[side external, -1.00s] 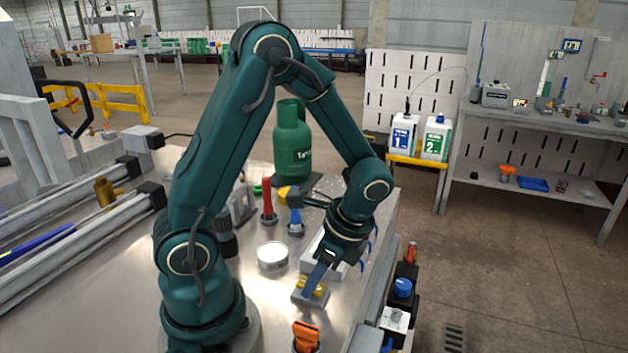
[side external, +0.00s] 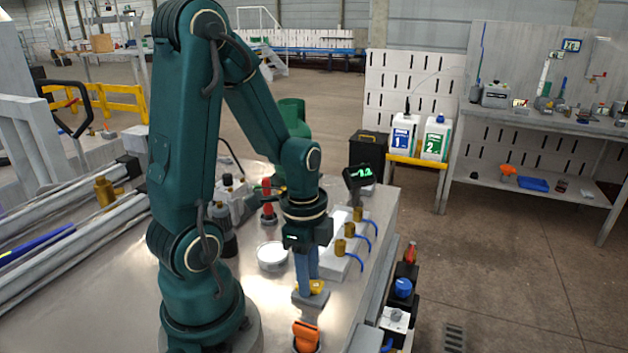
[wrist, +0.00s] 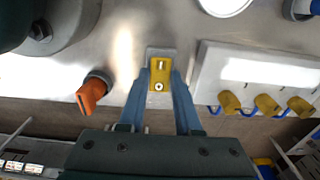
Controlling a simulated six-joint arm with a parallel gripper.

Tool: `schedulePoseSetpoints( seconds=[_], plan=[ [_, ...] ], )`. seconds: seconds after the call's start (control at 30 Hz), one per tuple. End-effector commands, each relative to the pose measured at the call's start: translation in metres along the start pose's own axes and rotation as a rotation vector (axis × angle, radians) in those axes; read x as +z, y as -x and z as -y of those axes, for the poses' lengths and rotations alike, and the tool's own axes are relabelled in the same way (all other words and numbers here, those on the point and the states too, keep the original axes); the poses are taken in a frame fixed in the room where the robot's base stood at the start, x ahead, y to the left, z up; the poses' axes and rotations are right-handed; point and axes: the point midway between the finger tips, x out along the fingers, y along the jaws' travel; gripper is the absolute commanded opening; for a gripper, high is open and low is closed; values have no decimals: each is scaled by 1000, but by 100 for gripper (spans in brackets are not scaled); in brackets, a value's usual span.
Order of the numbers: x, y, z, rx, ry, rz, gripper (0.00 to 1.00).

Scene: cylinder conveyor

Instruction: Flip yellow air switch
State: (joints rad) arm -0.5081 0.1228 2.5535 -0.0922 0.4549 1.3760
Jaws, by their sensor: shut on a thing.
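The yellow air switch (wrist: 159,86) sits on a small grey base (wrist: 158,52) in the wrist view, between my two blue fingers. In the side external view the yellow switch (side external: 317,286) shows low beside the fingertips, partly hidden by them. My gripper (side external: 307,288) points straight down on the switch. In the wrist view my gripper (wrist: 160,76) has one finger against each side of the yellow part, shut on it. The side external view hides part of the base behind the fingers.
An orange switch (side external: 305,336) stands nearer the front, left of the yellow one in the wrist view. A white block with several brass fittings and blue hoses (side external: 350,230) stands to the right. A round white-topped part (side external: 272,255) and a red-handled part (side external: 267,193) stand behind.

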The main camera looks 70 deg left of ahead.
Motion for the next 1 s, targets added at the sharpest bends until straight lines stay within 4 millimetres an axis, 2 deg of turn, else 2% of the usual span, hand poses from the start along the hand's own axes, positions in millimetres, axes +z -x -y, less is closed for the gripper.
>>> schedulePoseSetpoints(
  seconds=[0.1, 0.13, 0.17, 0.2, 0.57, 1.0],
  plan=[
    [0, 0, 0, 2, 1, 0, 0],
    [0, 0, 0, 2, 1, 0, 44],
    [0, 0, 0, 2, 1, 0, 55],
    [0, 0, 0, 1, 1, 0, 62],
    [0, 3, 1, -3, 0, 0, 62],
    [0, 45, 1, -4, 1, -1, 62]
  ],
)
